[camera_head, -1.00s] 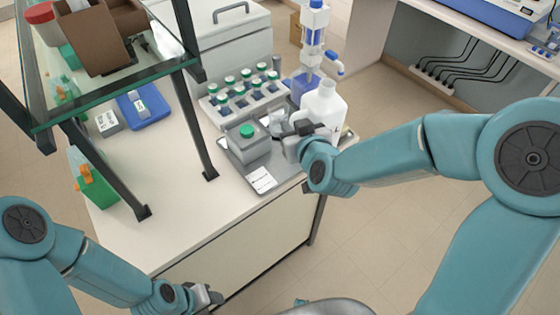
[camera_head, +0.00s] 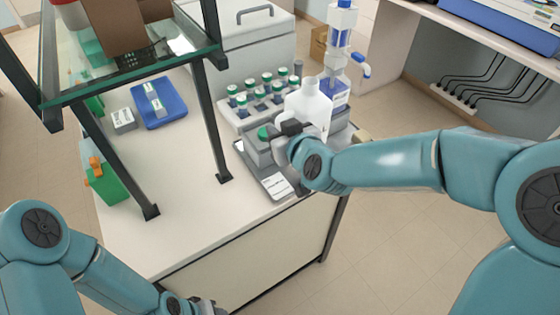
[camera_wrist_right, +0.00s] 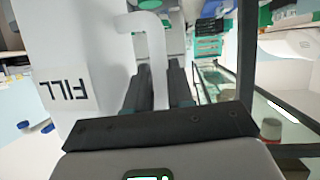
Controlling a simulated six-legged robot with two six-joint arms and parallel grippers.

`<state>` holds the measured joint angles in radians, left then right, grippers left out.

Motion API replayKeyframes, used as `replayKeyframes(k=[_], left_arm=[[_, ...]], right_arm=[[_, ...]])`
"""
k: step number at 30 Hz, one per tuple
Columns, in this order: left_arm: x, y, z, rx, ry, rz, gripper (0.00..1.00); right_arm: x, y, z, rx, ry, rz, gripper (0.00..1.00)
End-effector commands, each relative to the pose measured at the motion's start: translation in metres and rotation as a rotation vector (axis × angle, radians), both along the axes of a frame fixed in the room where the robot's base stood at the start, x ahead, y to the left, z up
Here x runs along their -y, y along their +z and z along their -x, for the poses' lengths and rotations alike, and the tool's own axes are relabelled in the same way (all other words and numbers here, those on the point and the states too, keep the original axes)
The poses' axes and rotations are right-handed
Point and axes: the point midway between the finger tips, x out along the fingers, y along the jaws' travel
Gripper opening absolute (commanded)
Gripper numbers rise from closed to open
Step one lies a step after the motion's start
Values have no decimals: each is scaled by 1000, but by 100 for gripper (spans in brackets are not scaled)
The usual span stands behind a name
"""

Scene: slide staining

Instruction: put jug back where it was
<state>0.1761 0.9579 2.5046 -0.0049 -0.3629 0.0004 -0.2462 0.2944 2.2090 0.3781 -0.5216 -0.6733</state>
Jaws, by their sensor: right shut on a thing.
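The white jug (camera_head: 309,107) is upright over the right part of the grey tray (camera_head: 278,187). My right gripper (camera_head: 290,133) is shut on its handle.
A grey green-capped container (camera_head: 255,149) stands on the tray, left of the jug. A blue-and-white dispenser bottle (camera_head: 340,90) stands close behind. A rack of green-capped vials (camera_head: 245,112) is behind left. A glass shelf (camera_head: 135,78) overhangs the left; the bench middle (camera_head: 185,215) is clear.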

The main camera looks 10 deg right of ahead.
Motion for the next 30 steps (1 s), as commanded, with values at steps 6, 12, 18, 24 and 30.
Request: replayKeyframes(k=[6,12,18,24,30], left_arm=[[0,-5,0,0,0,0,43],[0,-9,0,1,0,0,43],[0,-9,0,1,0,0,43],[0,-9,0,0,0,0,43],[0,-11,0,0,0,0,43]], right_arm=[[-2,-28,-1,3,0,2,0],[-2,-57,0,-1,1,2,0],[-2,-72,0,5,1,0,0],[-2,-72,0,5,1,0,0],[-2,-74,0,1,1,-1,47]])
